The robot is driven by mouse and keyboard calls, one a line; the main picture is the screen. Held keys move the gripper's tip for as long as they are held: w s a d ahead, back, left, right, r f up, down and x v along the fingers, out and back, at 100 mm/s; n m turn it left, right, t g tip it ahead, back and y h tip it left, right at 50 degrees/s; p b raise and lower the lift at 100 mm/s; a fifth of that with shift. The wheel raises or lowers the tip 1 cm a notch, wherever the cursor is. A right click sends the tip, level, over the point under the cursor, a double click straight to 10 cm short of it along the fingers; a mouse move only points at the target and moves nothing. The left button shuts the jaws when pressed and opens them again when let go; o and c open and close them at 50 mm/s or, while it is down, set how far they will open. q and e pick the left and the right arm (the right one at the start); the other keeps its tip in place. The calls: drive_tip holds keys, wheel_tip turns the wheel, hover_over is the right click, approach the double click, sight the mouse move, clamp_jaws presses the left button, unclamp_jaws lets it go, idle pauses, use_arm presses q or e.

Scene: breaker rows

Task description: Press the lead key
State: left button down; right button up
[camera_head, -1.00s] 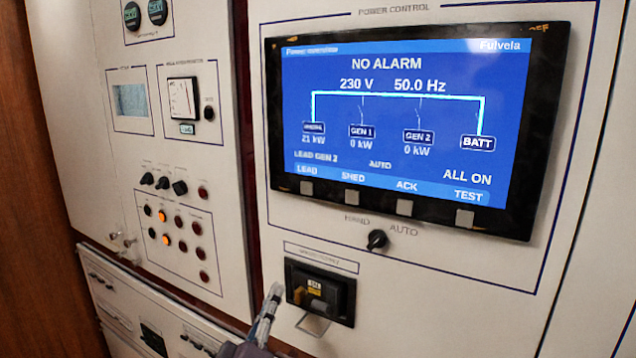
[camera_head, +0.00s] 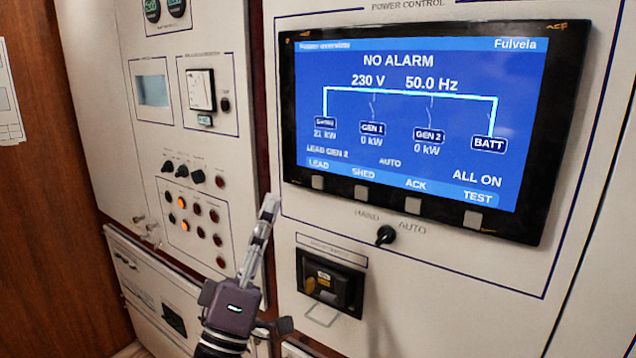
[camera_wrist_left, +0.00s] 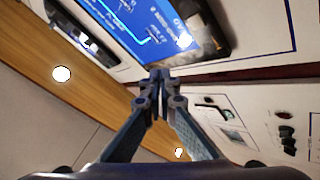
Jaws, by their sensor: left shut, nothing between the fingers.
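The lead key (camera_head: 317,182) is the leftmost of the grey square keys under the screen, below the word LEAD. The screen (camera_head: 420,120) reads NO ALARM and LEAD GEN 2. My left gripper (camera_head: 270,203) is shut and empty, its fingers pointing up, left of the lead key and a little lower, apart from it in the picture. In the left wrist view the closed fingertips (camera_wrist_left: 158,76) are at the centre, with part of the screen (camera_wrist_left: 150,25) above them. The lead key cannot be made out there. My right gripper is not in view.
More keys sit to the right: under SHED (camera_head: 361,192), ACK (camera_head: 413,206) and TEST (camera_head: 475,221). A HAND/AUTO knob (camera_head: 386,235) and a black breaker unit (camera_head: 330,283) are below. A left panel carries knobs, lamps (camera_head: 182,203) and a meter (camera_head: 200,90).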

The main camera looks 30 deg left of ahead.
sight(318, 182)
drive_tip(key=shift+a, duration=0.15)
use_arm(q)
drive_tip(key=w, duration=0.9)
drive_tip(key=shift+d+b, duration=0.35)
drive_tip(key=shift+b, duration=0.1)
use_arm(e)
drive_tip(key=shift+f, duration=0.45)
use_arm(q)
drive_tip(key=shift+s, duration=0.1)
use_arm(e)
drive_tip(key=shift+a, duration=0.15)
use_arm(q)
drive_tip(key=shift+w, duration=0.45)
